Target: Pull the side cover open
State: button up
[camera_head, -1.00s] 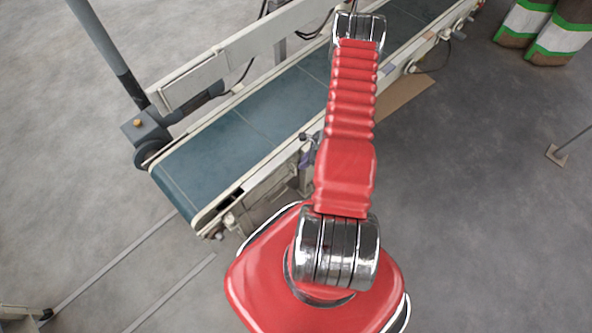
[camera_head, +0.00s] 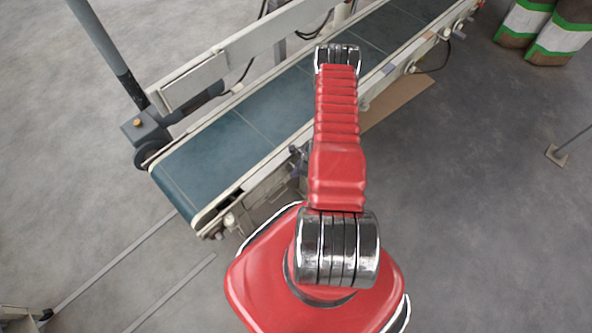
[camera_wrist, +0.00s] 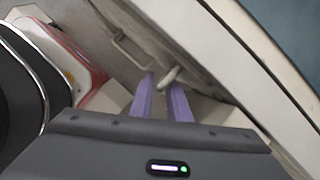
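The side cover (camera_wrist: 160,45) looks like a grey panel on the conveyor's side, in the upper middle of the wrist view. A short pale handle (camera_wrist: 168,78) stands out from it. My gripper (camera_wrist: 163,84) has two purple fingers, spread apart with a gap between them. The fingertips are close to the handle, which lies at or just past the gap; I cannot tell whether they touch it. In the head view my red arm reaches over the conveyor's near side and hides the gripper and most of the cover.
The conveyor (camera_head: 215,150) with its blue-green belt runs diagonally from lower left to upper right. A grey post (camera_head: 108,50) stands at its left end. Striped sacks or drums (camera_head: 560,35) stand at the upper right. The floor at the right is largely clear.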

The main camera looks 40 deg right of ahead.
jog(key=shift+c, duration=0.6)
grip_shut()
dwell(0.8)
jog(key=shift+d, duration=0.15)
